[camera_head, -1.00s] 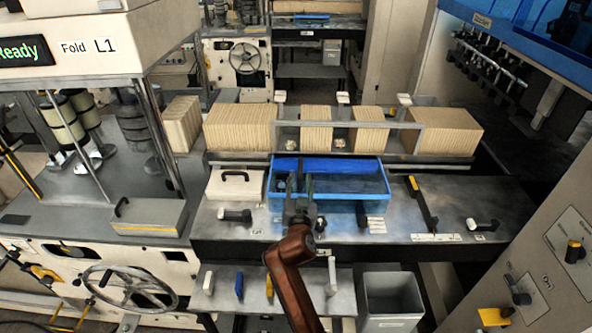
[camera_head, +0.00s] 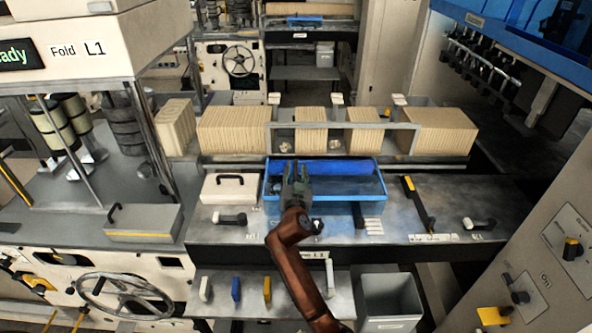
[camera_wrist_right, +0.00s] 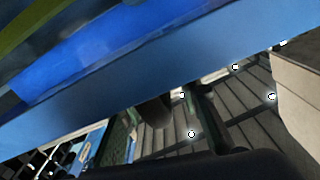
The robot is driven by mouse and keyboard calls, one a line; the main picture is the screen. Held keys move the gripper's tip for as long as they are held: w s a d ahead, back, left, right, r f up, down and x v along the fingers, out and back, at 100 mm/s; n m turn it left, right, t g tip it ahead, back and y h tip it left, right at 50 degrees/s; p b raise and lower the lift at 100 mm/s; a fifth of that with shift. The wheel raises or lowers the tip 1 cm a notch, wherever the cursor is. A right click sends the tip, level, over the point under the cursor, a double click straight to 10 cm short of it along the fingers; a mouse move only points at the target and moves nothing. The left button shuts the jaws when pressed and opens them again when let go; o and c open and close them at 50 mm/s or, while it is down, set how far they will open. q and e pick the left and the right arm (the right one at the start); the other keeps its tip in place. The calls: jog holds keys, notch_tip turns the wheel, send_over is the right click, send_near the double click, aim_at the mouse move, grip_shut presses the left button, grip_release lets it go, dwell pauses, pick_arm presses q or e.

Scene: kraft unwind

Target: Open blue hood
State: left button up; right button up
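The blue hood (camera_head: 340,190) is a boxy, partly see-through blue cover on the dark metal bench, with a brighter blue strip along its back. It looks lowered. My right gripper (camera_head: 295,172) points away from me over the left part of the hood and hides some of it. Its two fingers appear apart with nothing between them. In the right wrist view a blue surface (camera_wrist_right: 150,80) fills the upper left, very close, with dark finger parts below it. I cannot tell whether the fingers touch the hood. My left gripper is not in view.
A white lidded box (camera_head: 230,188) stands just left of the hood. Rows of kraft stacks (camera_head: 235,130) stand behind a grey frame. A grey bin (camera_head: 390,300) is below the bench. Another large blue cover (camera_head: 520,35) is on the machine at the upper right.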

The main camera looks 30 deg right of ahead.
jog(key=shift+c, duration=0.4)
jog(key=shift+a, duration=0.1)
grip_shut()
